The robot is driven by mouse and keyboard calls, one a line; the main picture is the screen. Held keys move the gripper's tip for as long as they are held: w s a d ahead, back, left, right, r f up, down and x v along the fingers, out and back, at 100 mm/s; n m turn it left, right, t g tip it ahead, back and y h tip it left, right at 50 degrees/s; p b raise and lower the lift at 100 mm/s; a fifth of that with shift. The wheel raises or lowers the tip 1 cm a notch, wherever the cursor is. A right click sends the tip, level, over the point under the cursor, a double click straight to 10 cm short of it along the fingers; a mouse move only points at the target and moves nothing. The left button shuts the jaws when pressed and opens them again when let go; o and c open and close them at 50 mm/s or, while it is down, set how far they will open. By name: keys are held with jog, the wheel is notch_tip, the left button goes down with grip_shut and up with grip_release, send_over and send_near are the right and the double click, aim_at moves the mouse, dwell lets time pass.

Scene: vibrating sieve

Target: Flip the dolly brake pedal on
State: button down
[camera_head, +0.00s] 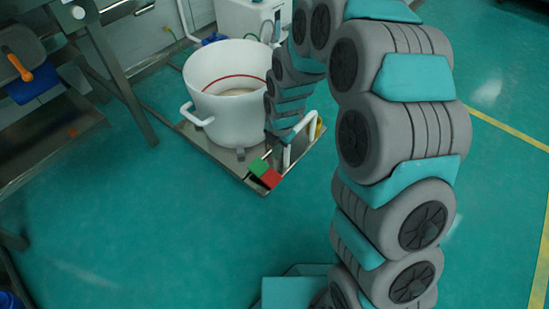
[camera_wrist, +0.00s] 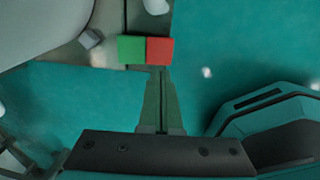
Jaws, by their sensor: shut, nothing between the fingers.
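The brake pedal is a small block, half green and half red (camera_head: 265,173), at the front corner of the dolly (camera_head: 220,154). In the wrist view the pedal (camera_wrist: 146,50) lies with green on the left and red on the right. My gripper (camera_wrist: 160,76) is shut and empty, its fingertips just below the pedal's lower edge in that view, near the line between the two colours. I cannot tell whether they touch it. In the head view my arm hides the gripper's fingers.
A white tub (camera_head: 227,105) with handles stands on the dolly. A metal rack (camera_head: 112,65) with an orange-handled tool stands at the left. A white machine (camera_head: 250,18) is behind the tub. The green floor (camera_head: 190,240) in front of the dolly is clear.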

jog(key=shift+s+d+r, duration=0.1)
jog(key=shift+d+r, duration=0.05)
jog(key=shift+r, duration=0.55)
jog(key=shift+s+d+r, duration=0.1)
jog(key=shift+r, duration=0.55)
jog(key=s+d+r+m+g+h+p, duration=0.1)
jog(key=s+d+r+m+p, duration=0.2)
jog(key=s+d+r+m, duration=0.35)
jog(key=s+d+r+m+p, duration=0.2)
jog(key=s+d+r+m, duration=0.2)
jog(key=s+r+m, duration=0.6)
jog(key=s+d+r+m+p, duration=0.2)
jog(key=s+r+m, duration=0.3)
jog(key=s+m, duration=0.1)
jog(key=s+d+r+m+g+p, duration=0.1)
jog(key=s+d+r+m+p, duration=0.1)
jog(key=s+r+m, duration=0.3)
jog(key=s+m, duration=0.1)
jog(key=s, duration=0.2)
jog(key=shift+s+r+g, duration=0.25)
jog(key=shift+s+g, duration=0.05)
jog(key=shift+s, duration=0.05)
